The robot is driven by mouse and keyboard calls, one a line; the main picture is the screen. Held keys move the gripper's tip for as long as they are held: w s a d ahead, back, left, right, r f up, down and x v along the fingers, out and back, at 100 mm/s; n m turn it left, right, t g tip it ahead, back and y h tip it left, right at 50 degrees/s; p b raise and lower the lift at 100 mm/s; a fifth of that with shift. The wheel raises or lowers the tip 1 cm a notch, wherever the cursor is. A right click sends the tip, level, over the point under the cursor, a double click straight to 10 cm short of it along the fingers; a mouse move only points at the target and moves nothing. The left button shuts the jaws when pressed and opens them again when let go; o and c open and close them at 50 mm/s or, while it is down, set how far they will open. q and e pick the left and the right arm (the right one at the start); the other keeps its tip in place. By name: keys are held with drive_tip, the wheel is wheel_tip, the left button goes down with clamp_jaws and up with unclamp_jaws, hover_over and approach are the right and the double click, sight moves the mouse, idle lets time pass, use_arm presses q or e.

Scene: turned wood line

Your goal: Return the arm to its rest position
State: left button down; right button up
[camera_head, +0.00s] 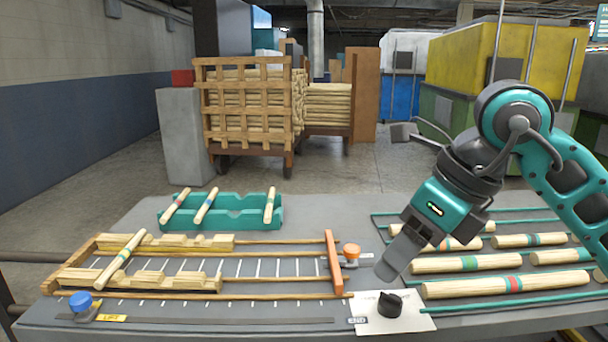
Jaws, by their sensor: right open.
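My right arm comes in from the right, and its grey and teal right gripper (390,265) points down and left. It is open, and I see nothing held in it. Its fingers overlap one another in this view, so the gap is hard to see. The tip shows just above a black knob (389,304) on a white plate (420,321); whether it touches the knob I cannot tell, but they look apart. My left gripper is out of view.
A wooden fixture (290,293) holds one banded spindle (120,259) at its left. A teal tray (240,218) holds several spindles behind it. More spindles (505,285) lie between teal rails at right. Blue (80,301) and orange (351,251) knobs stand on the table.

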drive_tip(key=s+a+r+m+g+y+p, duration=0.2)
drive_tip(key=s+a+g+y+p, duration=0.3)
drive_tip(key=a+y, duration=0.8)
drive_tip(key=w+d+m+t+y+p, duration=0.1)
drive_tip(key=w+d+m+t+y, duration=0.35)
drive_tip(key=m+t, duration=1.25)
drive_tip(key=w+d+f+m+t+h+p, duration=0.2)
drive_tip(key=w+d+f+m+t+h, duration=0.15)
drive_tip(key=d+f+m+h, duration=0.6)
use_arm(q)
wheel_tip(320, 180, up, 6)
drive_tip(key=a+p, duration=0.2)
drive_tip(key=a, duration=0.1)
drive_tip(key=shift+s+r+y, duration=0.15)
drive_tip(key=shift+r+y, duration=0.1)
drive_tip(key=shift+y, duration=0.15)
use_arm(e)
drive_tip(key=s+d+f+m+g+h, duration=0.2)
drive_tip(key=s+f+m+h, duration=0.3)
drive_tip(key=f, duration=0.6)
drive_tip(key=s+d+f+m+g+h, duration=0.2)
drive_tip(key=s+f+m+g+h, duration=0.3)
drive_tip(key=s+f+m, duration=0.4)
drive_tip(key=shift+s+f+m, duration=0.25)
drive_tip(key=shift+f+m, duration=0.1)
drive_tip(key=shift+f, duration=0.55)
drive_tip(key=shift+d, duration=0.1)
